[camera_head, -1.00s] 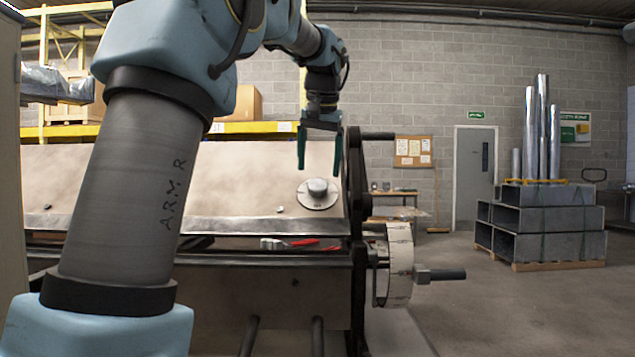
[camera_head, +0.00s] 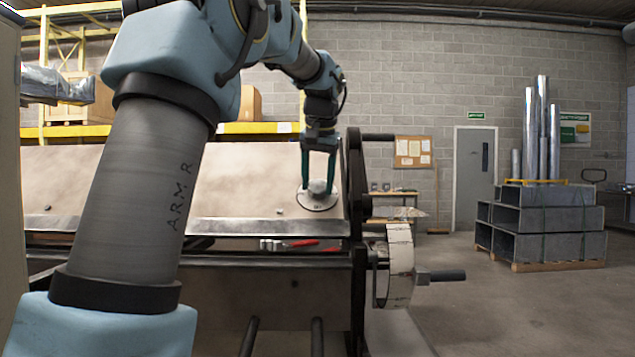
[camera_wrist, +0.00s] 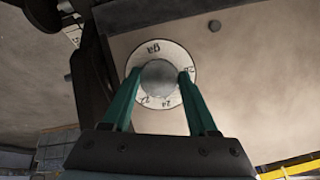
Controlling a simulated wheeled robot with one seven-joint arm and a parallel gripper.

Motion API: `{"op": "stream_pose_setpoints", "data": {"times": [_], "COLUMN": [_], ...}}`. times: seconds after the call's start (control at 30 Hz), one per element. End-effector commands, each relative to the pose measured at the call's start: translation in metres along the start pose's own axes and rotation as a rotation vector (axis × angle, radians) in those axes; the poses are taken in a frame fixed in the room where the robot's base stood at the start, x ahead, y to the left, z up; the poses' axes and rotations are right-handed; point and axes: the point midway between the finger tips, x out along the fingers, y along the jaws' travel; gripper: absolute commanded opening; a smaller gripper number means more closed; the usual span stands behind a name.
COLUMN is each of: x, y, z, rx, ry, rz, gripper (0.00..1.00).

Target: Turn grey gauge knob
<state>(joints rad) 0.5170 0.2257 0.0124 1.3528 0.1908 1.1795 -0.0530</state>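The grey gauge knob (camera_head: 318,187) sits at the centre of a round pale dial plate (camera_head: 318,204) on the machine's sloping beige panel. In the wrist view, the round grey knob (camera_wrist: 160,77) lies between my fingertips, and the dial plate (camera_wrist: 157,48) around it carries "ga" and several numbers. My gripper (camera_head: 318,180) points down at the knob with one green finger on each side. The fingers appear closed against its sides; in the wrist view my gripper (camera_wrist: 162,74) shows no clear gap there. The fingers hide parts of the dial's edge.
A black side frame (camera_head: 355,200) stands just right of the dial. Red-handled pliers (camera_head: 300,244) lie on the ledge below. A white graduated wheel (camera_head: 400,265) with a handle sticks out at the right. Floor beyond is clear up to stacked ducts (camera_head: 540,230).

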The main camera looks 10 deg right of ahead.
Motion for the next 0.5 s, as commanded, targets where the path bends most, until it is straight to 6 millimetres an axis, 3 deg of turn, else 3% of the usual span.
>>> {"op": "stream_pose_setpoints", "data": {"times": [0.07,0.43,0.5], "x": [-0.0001,-0.0003,-0.0003], "y": [0.0000,0.0000,-0.0001], "z": [0.0000,-0.0001,0.0000], "rx": [0.000,0.000,-0.001], "ry": [0.000,0.000,0.000], "rz": [0.000,0.000,0.000], "gripper": [0.45,0.04,0.03]}}
